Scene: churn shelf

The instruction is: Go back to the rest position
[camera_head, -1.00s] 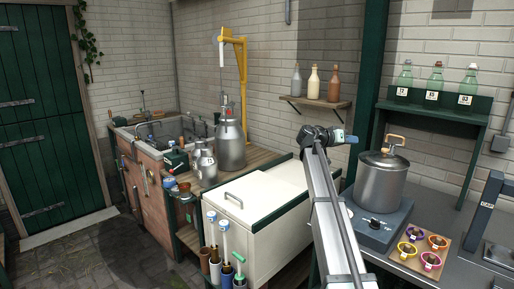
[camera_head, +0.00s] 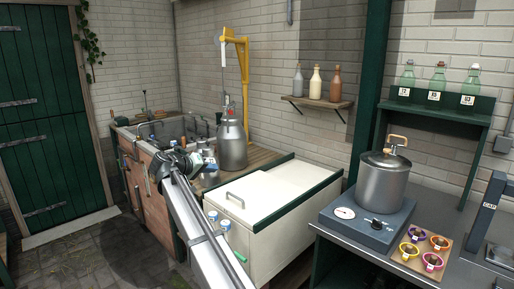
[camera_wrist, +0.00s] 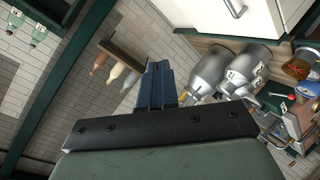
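My gripper (camera_head: 206,165) is at the end of my raised arm, left of centre in the head view, in front of the bench with the milk churns. In the wrist view its blue fingers (camera_wrist: 157,84) lie close together with nothing seen between them. A large metal churn (camera_head: 232,148) stands on the wooden bench beside the yellow hoist (camera_head: 242,75). A smaller churn is mostly hidden behind my gripper in the head view. In the wrist view two metal churns (camera_wrist: 208,72) (camera_wrist: 247,68) show at the upper right, apart from the fingers.
A white chest (camera_head: 275,190) stands right of my arm. A metal pot (camera_head: 383,185) sits on a blue-grey scale (camera_head: 366,219) at the right, with a tray of colored cups (camera_head: 422,270). A wall shelf (camera_head: 318,103) holds three bottles. A sink (camera_head: 165,130) is behind on the left.

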